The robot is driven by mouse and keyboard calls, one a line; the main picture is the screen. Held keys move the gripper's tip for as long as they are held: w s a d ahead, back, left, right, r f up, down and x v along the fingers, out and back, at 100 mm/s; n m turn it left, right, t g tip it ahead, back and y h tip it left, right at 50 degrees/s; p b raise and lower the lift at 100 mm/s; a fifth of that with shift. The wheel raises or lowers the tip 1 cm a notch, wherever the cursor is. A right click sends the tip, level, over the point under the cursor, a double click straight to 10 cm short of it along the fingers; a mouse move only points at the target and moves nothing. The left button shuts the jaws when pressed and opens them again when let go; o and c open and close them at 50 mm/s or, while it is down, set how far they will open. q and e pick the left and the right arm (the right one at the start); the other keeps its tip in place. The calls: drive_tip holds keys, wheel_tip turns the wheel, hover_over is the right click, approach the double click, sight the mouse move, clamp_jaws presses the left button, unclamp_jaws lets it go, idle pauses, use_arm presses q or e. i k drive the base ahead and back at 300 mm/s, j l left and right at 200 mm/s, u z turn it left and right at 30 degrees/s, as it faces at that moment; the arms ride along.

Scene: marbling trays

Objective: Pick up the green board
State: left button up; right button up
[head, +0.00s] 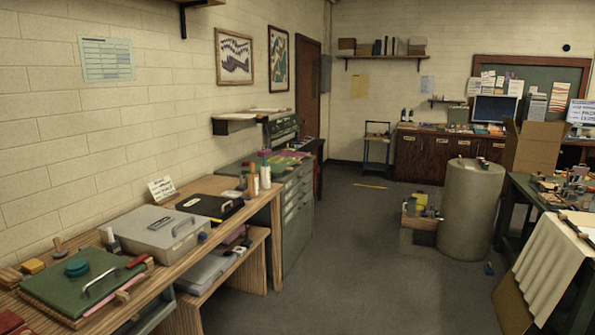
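A dark green board (60,289) lies flat at the near end of the long wooden bench (178,262), at the lower left of the head view. A teal round piece (77,267) and a curved metal handle (100,284) show on its top. A red-handled item (136,261) lies at its right corner. What is under the board is mostly hidden.
A grey case (155,232) stands just beyond the board, with a black case (208,206) farther along. Small wooden blocks (33,267) lie behind the board. Open grey floor (345,270) lies right of the bench. A large cylinder (471,215) and a cloth-draped table (550,262) stand at right.

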sight(275, 169)
drive_tip(key=i+z, duration=0.15)
drive_tip(key=i, duration=3.4)
drive_tip(key=i+z, duration=0.1)
drive_tip(key=i, duration=0.4)
drive_tip(key=i+j+z, duration=0.15)
drive_tip(key=i, duration=0.35)
drive_tip(key=i+j+z, duration=0.1)
drive_tip(key=i, duration=0.4)
